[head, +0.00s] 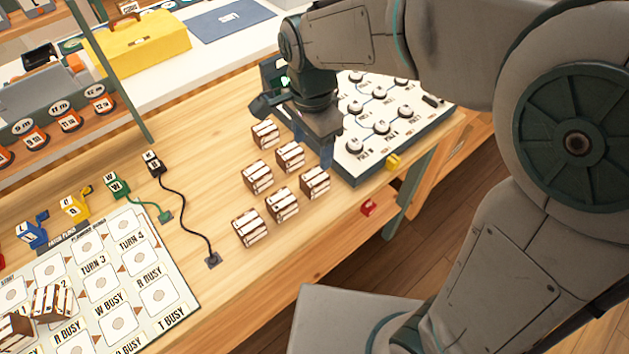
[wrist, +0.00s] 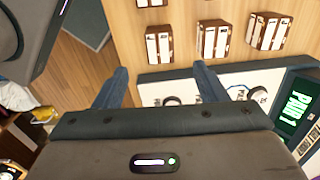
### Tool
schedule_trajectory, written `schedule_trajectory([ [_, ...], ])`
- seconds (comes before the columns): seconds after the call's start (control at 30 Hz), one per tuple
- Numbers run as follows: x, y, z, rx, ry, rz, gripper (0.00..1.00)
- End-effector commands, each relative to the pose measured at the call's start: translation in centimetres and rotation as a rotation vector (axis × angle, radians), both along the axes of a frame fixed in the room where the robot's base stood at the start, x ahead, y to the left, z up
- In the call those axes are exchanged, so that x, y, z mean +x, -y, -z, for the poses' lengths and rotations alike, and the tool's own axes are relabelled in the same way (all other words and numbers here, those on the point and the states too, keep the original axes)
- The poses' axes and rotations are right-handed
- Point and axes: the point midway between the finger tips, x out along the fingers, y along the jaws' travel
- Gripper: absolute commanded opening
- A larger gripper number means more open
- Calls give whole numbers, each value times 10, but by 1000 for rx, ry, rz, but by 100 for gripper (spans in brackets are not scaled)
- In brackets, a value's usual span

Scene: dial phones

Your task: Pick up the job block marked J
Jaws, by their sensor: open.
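Several brown-and-white striped blocks stand in a cluster on the wooden table, among them a far block (head: 265,134), a middle block (head: 290,156) and a near block (head: 249,229). I cannot read a J on any of them, so I cannot tell which is the J block. My gripper (head: 313,150) is open, fingers downward, beside the far right end of the cluster and near the edge of the dial panel. In the wrist view my gripper (wrist: 160,85) has nothing between its fingers; a row of blocks (wrist: 213,40) lies beyond the fingertips.
Corded plugs (head: 153,165) stand left of the cluster. Bare table lies between.

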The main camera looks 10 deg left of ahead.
Motion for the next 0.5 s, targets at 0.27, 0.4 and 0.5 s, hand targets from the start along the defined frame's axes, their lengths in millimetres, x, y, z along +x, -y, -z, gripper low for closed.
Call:
schedule_trajectory([
  [0.27, 0, 1, 51, -1, -1, -2, 65],
  [0.4, 0, 1, 60, 0, 0, -1, 65],
  [0.5, 1, 2, 69, -1, -1, -1, 65],
])
